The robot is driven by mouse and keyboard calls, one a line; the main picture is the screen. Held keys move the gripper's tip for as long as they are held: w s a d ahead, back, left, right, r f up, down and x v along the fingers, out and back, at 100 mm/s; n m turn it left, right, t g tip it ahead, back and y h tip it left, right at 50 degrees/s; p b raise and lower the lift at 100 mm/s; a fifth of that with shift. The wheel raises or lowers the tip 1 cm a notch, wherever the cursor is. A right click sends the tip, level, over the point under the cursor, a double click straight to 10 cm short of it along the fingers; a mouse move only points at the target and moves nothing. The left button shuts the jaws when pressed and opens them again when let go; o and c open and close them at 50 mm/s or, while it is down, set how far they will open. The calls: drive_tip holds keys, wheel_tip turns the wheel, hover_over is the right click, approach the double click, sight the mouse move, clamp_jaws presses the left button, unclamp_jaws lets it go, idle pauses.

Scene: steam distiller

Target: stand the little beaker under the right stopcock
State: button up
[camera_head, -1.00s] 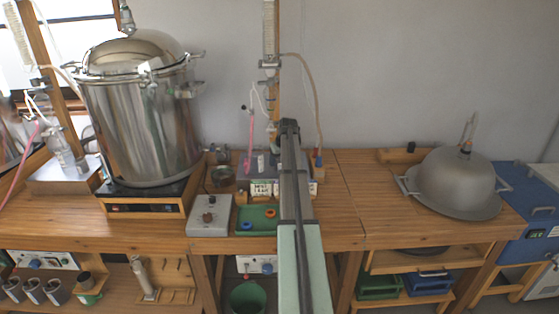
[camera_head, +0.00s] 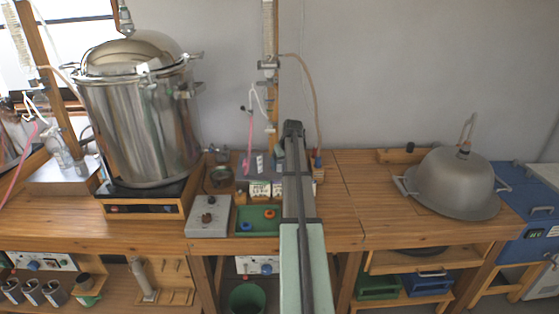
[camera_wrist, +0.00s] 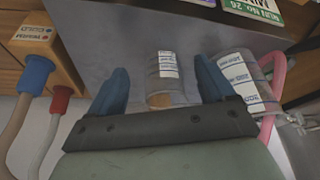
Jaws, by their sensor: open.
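In the wrist view my gripper (camera_wrist: 161,66) is open, with its two blue fingers apart. A small clear beaker (camera_wrist: 168,72) with a white printed label stands on a grey metal surface (camera_wrist: 120,35) between the fingers. I see gaps on both sides of it. A larger graduated glass vessel (camera_wrist: 246,88) is just outside the right finger, beside a pink tube. In the head view my arm hides the gripper and the beaker. A glass column with a metal fitting (camera_head: 268,65) rises behind the arm; I cannot clearly make out the right stopcock.
A wooden block (camera_wrist: 38,40) with blue and red hose ends stands left in the wrist view. Label cards (camera_head: 260,189) stand near the arm. A green tray (camera_head: 258,220) and grey control box (camera_head: 208,216) lie left. The steel pot (camera_head: 140,120) is further left.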

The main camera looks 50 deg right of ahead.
drive_tip(key=s+a, duration=0.3)
drive_tip(key=s, duration=0.4)
drive_tip(key=shift+s, duration=0.15)
